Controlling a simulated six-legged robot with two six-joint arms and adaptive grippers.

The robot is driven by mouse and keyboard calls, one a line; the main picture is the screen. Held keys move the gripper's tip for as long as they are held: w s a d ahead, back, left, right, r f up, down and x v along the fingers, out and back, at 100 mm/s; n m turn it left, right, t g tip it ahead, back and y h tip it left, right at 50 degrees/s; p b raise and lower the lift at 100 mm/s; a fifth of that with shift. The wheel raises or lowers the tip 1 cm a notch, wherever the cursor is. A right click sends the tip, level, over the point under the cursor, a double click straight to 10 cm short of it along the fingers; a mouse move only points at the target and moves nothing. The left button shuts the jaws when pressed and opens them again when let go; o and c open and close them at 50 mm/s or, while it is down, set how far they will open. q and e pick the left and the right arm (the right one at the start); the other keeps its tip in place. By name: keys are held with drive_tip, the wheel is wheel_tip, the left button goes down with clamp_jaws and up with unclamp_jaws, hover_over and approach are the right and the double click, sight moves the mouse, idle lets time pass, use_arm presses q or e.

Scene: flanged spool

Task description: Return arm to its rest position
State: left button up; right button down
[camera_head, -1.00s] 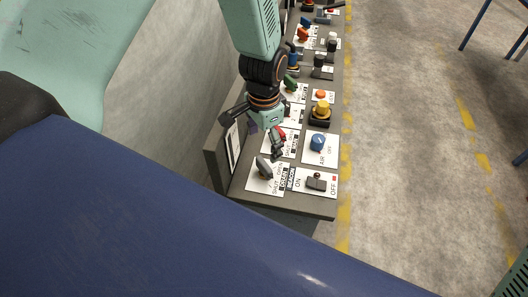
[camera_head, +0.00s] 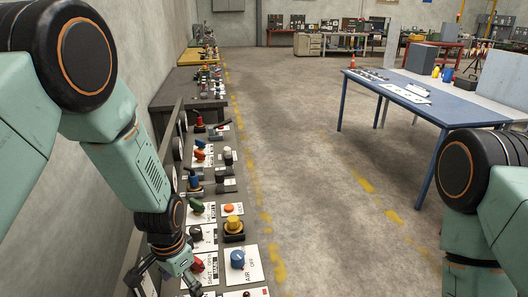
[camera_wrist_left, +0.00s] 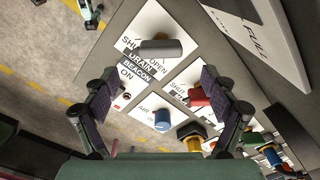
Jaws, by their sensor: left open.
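My left arm (camera_head: 130,165) comes in from the left in the head view and hangs over the near end of the control bench. Its gripper (camera_head: 166,280) is at the bottom edge, beside a red knob (camera_head: 197,264), and partly cut off. In the left wrist view the left gripper (camera_wrist_left: 158,74) has its two dark-padded fingers spread wide with nothing between them. A grey handle (camera_wrist_left: 160,48) on the drain plate lies beyond the fingertips, apart from them. My right arm (camera_head: 468,185) shows at the right of the head view; its gripper is out of frame.
The control bench (camera_head: 232,185) runs along the left wall with several knobs, including a blue one (camera_head: 237,259) and a yellow one (camera_head: 234,226). A blue table (camera_head: 455,108) stands at the right. The floor (camera_head: 310,150) between is clear.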

use_arm(q)
wheel_tip(320, 180, down, 8)
drive_tip(key=shift+r, duration=0.2)
drive_tip(key=shift+w, duration=0.1)
drive_tip(key=shift+r, duration=0.1)
